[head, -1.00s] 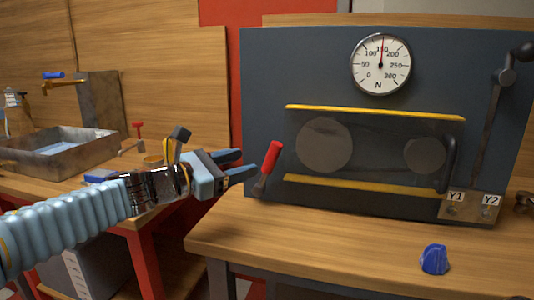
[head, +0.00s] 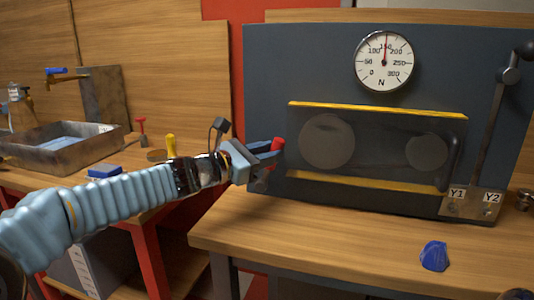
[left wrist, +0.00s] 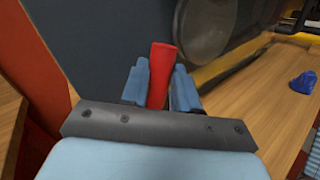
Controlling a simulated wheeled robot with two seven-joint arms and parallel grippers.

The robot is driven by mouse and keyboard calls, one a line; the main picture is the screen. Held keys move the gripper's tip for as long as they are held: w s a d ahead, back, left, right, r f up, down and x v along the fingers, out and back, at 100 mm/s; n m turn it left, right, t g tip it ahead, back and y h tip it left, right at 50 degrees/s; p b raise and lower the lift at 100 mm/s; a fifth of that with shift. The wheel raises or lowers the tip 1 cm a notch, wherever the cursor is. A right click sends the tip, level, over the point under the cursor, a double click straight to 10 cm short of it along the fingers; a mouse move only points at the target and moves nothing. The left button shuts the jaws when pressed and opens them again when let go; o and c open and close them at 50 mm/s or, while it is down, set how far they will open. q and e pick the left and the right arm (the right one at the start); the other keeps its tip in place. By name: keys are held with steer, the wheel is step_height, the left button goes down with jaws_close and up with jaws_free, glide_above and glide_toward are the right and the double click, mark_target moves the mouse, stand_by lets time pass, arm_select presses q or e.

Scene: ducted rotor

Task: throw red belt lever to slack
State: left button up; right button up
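The red belt lever (head: 277,144) is at the lower left edge of the dark panel (head: 318,60). Its red grip stands up between the fingers of my left gripper (head: 267,160). In the left wrist view the red grip (left wrist: 162,75) shows between the two blue fingers of the left gripper (left wrist: 159,88). It is close against the left finger, with a thin dark strip beside the right one. Whether the fingers press on it I cannot tell. The lever's foot is hidden behind the gripper. My right gripper is not in view.
The panel carries a gauge (head: 384,62), a dark guard (head: 378,150) over two discs, and a grey lever (head: 490,120) at right above plate Y1/Y2 (head: 471,205). A blue piece (head: 434,256) lies on the wooden bench (head: 330,235). A metal tray (head: 60,152) stands at left.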

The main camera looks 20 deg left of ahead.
arm_select(q)
jaws_close()
steer(key=a+f+n+t+b, duration=0.1)
steer(key=a+n+t+b, duration=0.4)
steer(key=b, duration=1.2)
steer(key=shift+w+a+n+b, duration=0.15)
steer(key=shift+a+n+b, duration=0.2)
steer(key=shift+a+n, duration=1)
steer(key=shift+d+n, duration=0.45)
steer(key=shift+d, duration=0.05)
steer(key=o, duration=0.8)
jaws_free()
steer(key=shift+c, duration=0.2)
